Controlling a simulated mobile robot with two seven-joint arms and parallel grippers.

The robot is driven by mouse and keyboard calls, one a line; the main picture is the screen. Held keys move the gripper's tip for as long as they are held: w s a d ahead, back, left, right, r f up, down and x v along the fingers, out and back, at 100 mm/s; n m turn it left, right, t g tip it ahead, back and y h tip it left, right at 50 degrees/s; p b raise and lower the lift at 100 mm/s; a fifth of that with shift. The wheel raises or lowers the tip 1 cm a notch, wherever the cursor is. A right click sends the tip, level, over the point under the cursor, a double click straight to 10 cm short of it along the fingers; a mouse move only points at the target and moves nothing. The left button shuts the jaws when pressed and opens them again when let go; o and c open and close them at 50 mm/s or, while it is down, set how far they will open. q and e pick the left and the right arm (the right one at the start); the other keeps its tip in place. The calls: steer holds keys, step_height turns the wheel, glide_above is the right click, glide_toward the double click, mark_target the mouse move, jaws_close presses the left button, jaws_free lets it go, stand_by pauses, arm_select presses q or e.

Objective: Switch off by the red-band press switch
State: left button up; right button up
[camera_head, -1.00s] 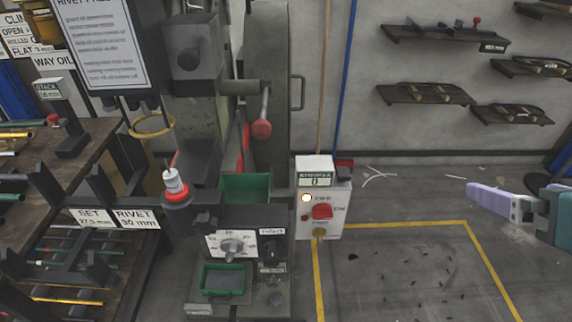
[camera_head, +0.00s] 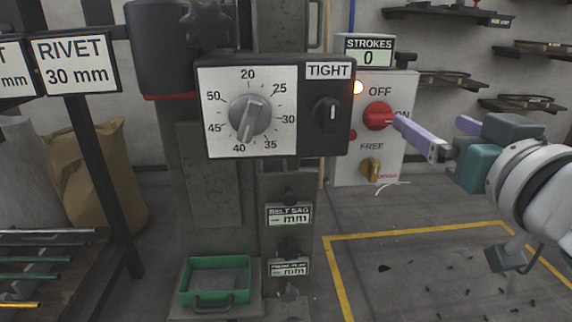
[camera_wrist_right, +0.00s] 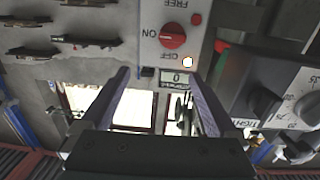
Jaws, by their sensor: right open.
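The press switch is a red knob (camera_head: 378,116) on a light grey box (camera_head: 345,165), with OFF above it and ON to its right. The lit lamp (camera_head: 358,87) glows at the box's upper left. In the right wrist view, upside down, the red knob (camera_wrist_right: 172,36) lies beyond the fingers with its grip roughly level. The press beside the box carries a red band (camera_head: 168,97) under its black housing. My right gripper (camera_head: 430,122) is open and empty, with lilac fingers; one fingertip overlaps the knob's right side in view, contact unclear. My left gripper is out of view.
A dial panel (camera_head: 222,142) with a TIGHT knob (camera_head: 327,114) stands left of the box. The STROKES counter (camera_head: 367,58) on top reads 0. Shelves hang on the back wall. The yellow-lined floor (camera_head: 440,275) is mostly open.

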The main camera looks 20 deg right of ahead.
mark_target(384, 119)
steer(key=shift+t+y, duration=0.3)
steer(key=w+f+b, duration=0.1)
steer(key=w, duration=0.2)
steer(key=w+f+b, duration=0.1)
steer(key=w, duration=0.2)
steer(key=w+f+b, duration=0.1)
steer(key=w, duration=0.2)
steer(key=shift+w+d+f+b, duration=0.1)
steer(key=shift+w+d+b, duration=0.15)
steer(key=shift+d+b, duration=0.05)
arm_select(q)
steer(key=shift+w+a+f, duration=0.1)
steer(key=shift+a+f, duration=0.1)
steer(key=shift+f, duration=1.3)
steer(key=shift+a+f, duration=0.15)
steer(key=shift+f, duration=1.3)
arm_select(e)
steer(key=shift+w+d, duration=0.2)
steer(key=shift+w, duration=0.5)
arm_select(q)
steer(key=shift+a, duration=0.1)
arm_select(e)
steer(key=c, duration=1.4)
